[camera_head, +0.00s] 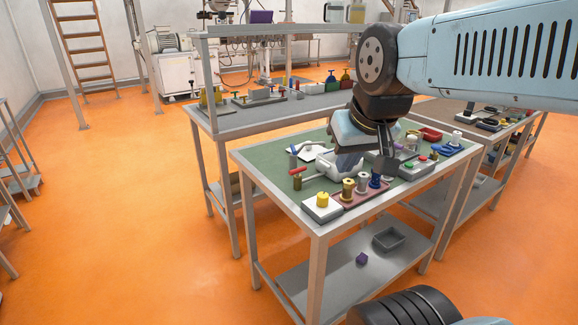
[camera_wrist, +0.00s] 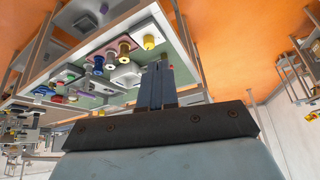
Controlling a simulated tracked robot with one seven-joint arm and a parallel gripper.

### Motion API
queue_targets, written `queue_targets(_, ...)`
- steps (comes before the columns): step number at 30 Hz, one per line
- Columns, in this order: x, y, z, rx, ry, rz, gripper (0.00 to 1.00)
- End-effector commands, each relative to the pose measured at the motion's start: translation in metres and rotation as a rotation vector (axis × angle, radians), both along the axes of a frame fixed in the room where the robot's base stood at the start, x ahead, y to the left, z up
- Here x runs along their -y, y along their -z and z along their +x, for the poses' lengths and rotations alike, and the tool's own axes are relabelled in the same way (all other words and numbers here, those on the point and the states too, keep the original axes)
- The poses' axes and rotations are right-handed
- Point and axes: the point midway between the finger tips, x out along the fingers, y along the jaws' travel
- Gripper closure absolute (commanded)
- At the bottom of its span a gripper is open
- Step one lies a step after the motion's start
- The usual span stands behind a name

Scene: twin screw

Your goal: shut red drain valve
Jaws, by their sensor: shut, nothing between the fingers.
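The red drain valve (camera_head: 304,171) is a red lever on a brass body, at the left front part of the green-topped bench in the head view. A small red spot beside my fingertips in the wrist view may be part of its handle; most of it is hidden there. My gripper (camera_head: 389,160) hangs over the bench, to the right of the valve and apart from it. In the wrist view my gripper (camera_wrist: 156,66) has its two dark fingers together with nothing between them.
A yellow knob on a white block (camera_head: 322,208) stands near the front corner. Several spools stand on a reddish tray (camera_head: 366,197) beside it. A blue-handled valve (camera_head: 294,152) is behind the red one. A grey button box (camera_head: 416,169) is at the right. The lower shelf holds a grey bin (camera_head: 389,239).

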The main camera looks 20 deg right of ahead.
Motion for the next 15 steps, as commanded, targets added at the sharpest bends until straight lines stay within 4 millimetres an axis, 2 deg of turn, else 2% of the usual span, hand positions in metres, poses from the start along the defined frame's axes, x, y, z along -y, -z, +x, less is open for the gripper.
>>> queue_targets(5, 0.001, 0.003, 0.025, -0.015, 0.107, 0.087, 1.0)
queue_targets(15, 0.004, 0.026, 0.12, -0.062, 0.571, 0.419, 1.0)
